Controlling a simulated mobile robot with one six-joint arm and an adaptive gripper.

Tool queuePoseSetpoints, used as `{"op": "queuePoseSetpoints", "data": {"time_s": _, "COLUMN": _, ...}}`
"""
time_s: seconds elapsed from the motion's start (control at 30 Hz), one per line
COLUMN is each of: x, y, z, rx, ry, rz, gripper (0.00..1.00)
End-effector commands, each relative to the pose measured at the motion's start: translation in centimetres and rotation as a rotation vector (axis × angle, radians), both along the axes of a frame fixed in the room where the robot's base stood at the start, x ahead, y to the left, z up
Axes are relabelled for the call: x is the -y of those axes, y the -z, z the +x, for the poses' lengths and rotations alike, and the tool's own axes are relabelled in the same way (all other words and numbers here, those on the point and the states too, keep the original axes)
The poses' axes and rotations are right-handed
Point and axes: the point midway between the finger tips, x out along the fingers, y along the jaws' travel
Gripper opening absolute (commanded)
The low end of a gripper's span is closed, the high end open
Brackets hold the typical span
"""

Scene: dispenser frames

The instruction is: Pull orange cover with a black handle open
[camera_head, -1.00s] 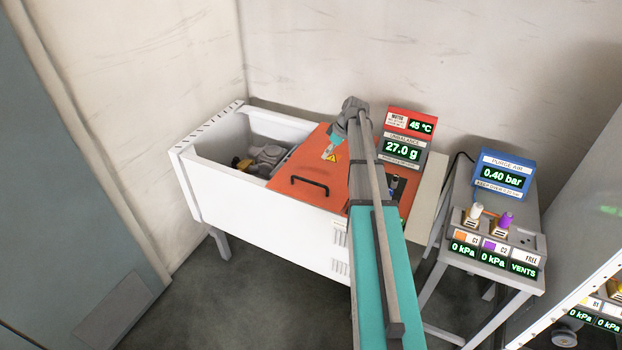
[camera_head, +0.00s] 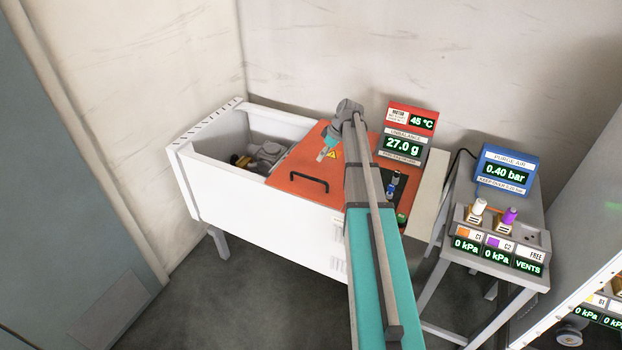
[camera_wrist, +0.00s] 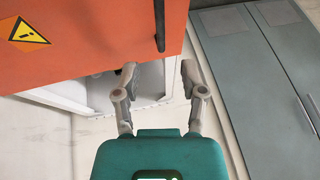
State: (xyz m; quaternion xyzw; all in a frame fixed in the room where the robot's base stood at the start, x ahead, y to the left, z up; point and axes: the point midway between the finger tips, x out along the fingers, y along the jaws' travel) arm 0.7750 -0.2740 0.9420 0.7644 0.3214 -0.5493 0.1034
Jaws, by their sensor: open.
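The orange cover (camera_head: 290,180) lies over the right part of a white chest, and its left part stands uncovered. The black handle (camera_head: 310,184) is a bar on the cover near its front left. My gripper (camera_head: 323,155) is above the cover, behind the handle in the head view. In the wrist view my gripper (camera_wrist: 157,68) is open with nothing between its fingers. There the handle (camera_wrist: 160,28) shows end-on at the edge of the orange cover (camera_wrist: 90,40), ahead of the fingertips and apart from them.
The white chest (camera_head: 260,222) holds grey and yellow parts (camera_head: 262,157) in its open bay. A red and grey readout unit (camera_head: 406,135) stands at the back right. A side table on the right carries a blue purge air display (camera_head: 505,170) and connectors. Walls close off the back.

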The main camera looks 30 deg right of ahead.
Motion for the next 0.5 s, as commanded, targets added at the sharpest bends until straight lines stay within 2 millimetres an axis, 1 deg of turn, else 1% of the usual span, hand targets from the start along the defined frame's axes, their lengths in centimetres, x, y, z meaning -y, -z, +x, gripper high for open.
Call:
{"op": "queuePoseSetpoints", "data": {"time_s": 0.03, "x": -0.2, "y": 0.8, "z": 0.1, "rx": 0.000, "ry": -0.001, "rz": 0.000, "gripper": 0.54}}
{"op": "queuePoseSetpoints", "data": {"time_s": 0.5, "x": -1.6, "y": 4.3, "z": 0.8, "rx": 0.000, "ry": 0.001, "rz": 0.000, "gripper": 0.54}}
